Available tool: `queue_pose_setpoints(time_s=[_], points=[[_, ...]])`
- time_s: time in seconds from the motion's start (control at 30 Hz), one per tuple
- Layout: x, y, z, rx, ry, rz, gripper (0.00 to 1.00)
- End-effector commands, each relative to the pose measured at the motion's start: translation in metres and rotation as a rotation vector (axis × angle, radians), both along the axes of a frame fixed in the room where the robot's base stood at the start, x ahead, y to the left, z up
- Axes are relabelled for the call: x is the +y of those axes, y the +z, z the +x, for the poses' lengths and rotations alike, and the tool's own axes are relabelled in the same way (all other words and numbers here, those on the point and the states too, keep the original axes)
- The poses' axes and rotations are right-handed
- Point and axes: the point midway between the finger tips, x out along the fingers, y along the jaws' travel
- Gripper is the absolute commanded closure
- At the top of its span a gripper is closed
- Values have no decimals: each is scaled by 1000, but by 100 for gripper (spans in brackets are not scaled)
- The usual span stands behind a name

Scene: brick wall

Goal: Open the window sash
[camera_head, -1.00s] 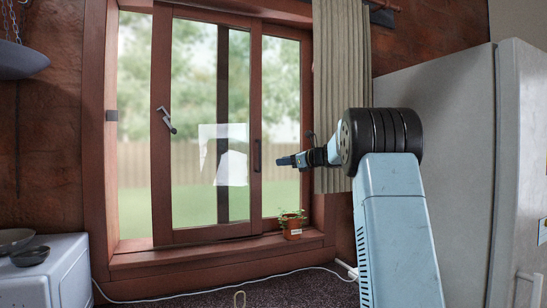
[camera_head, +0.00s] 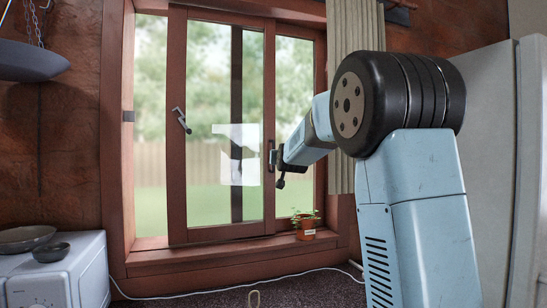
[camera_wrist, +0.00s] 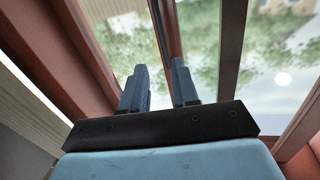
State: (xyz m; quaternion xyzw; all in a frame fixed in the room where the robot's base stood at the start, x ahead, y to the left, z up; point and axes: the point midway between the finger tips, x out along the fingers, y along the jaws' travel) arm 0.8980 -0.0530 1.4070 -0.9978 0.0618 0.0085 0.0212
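The brown-framed window sash (camera_head: 177,70) stands in front of me. It has a grey lever handle (camera_head: 181,119) on its left stile and a small dark pull handle (camera_head: 271,156) on its right stile. A strip of outdoors shows between its left stile and the left jamb. My gripper (camera_head: 280,170) is at the pull handle, just to its right; contact cannot be told. In the wrist view my gripper (camera_wrist: 160,86) has its two blue fingers apart, with a brown upright (camera_wrist: 165,30) beyond the gap. The pull handle is not clear there.
A small potted plant (camera_head: 304,225) stands on the sill (camera_head: 200,262) below my gripper. A pale curtain (camera_head: 357,40) hangs to the right, behind my arm. A grey fridge (camera_head: 498,160) stands at the far right.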

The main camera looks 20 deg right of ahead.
Motion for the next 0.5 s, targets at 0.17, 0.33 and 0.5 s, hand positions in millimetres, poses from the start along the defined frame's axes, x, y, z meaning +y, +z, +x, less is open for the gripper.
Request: queue_pose_setpoints(time_s=[0.17,0.33,0.5], points=[[3,4,4,-15,9,-53,71],[1,3,23,-13,9,-50,71],[-2,3,49,-13,8,-50,71]])
